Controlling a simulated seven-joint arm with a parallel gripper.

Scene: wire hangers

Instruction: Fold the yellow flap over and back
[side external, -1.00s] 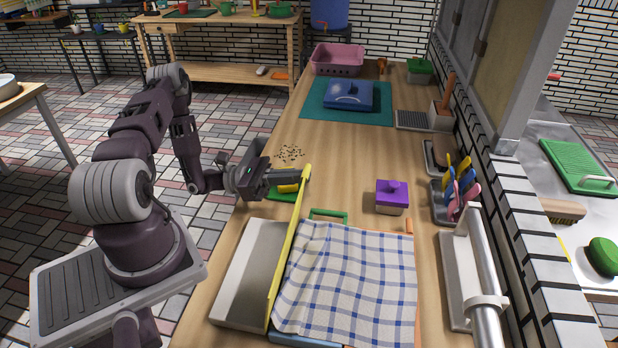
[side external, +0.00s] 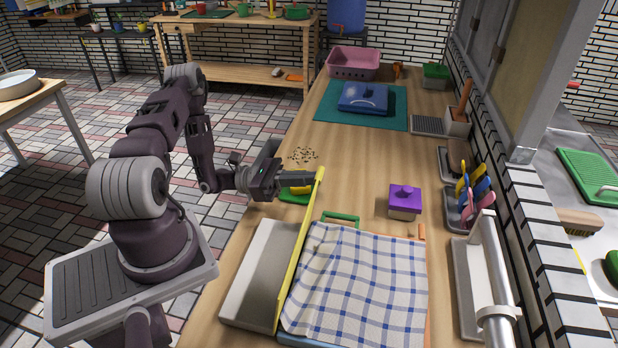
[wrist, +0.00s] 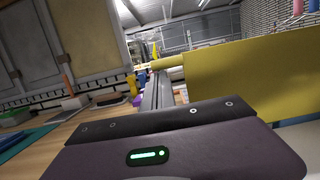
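The yellow flap (side external: 299,250) stands on edge, close to upright, between a pale flat panel (side external: 262,275) on its left and a blue-and-white checked cloth (side external: 360,285) on its right. In the wrist view the flap (wrist: 250,90) fills the right side as a broad yellow face. My gripper (side external: 313,179) is at the flap's far upper corner, with its fingertips against or very near it. In the wrist view my gripper's fingers (wrist: 156,90) lie side by side with no clear gap, left of the flap's face. The exact contact at the fingertips is hidden.
A purple-lidded box (side external: 405,200) stands right of my gripper. A green item with yellow on it (side external: 297,193) lies beneath the gripper. A rack of colourful utensils (side external: 468,200) and a metal rail (side external: 492,265) line the right edge. The table's middle beyond the flap is mostly clear.

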